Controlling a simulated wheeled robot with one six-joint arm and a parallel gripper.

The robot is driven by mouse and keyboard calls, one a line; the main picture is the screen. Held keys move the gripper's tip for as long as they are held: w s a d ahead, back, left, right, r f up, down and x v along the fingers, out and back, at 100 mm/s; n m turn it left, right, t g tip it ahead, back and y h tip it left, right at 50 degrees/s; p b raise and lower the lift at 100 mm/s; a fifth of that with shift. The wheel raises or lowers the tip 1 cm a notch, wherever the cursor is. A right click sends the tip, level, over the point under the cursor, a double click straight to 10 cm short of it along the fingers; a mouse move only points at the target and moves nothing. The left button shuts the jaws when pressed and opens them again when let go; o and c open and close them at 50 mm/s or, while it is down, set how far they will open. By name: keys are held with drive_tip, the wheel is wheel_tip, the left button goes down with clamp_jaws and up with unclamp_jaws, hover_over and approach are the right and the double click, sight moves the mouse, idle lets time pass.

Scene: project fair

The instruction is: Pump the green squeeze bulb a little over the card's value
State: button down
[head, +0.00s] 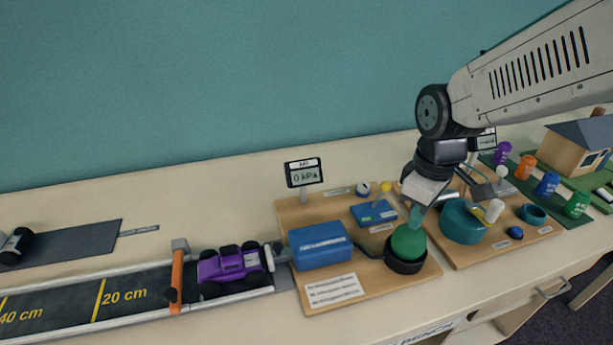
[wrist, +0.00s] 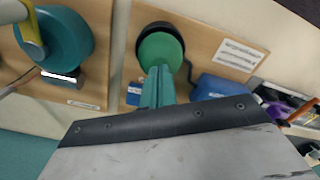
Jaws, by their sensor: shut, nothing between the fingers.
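The green squeeze bulb (head: 408,242) sits in a black ring-shaped base on a wooden board, right of a blue box (head: 320,246). My gripper (head: 415,217) is shut and empty, pointing down, with its teal fingertips at the top of the bulb. In the wrist view the fingers (wrist: 158,82) overlap the near edge of the bulb (wrist: 160,52); I cannot tell whether they touch it. A small display (head: 304,175) behind the blue box reads 0 kPa. A white printed card (head: 334,291) lies at the board's front left; its text is too small to read.
A purple toy car (head: 231,266) stands on a marked track behind an orange gate (head: 177,281). A second board to the right carries a teal round part (head: 464,224). Several coloured cans and a model house (head: 578,148) stand further right.

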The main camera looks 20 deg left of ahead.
drive_tip(key=shift+f, duration=1.4)
drive_tip(key=shift+r, duration=1.6)
drive_tip(key=shift+f, duration=0.1)
drive_tip(key=shift+f, duration=1.5)
drive_tip(key=shift+r, duration=1.6)
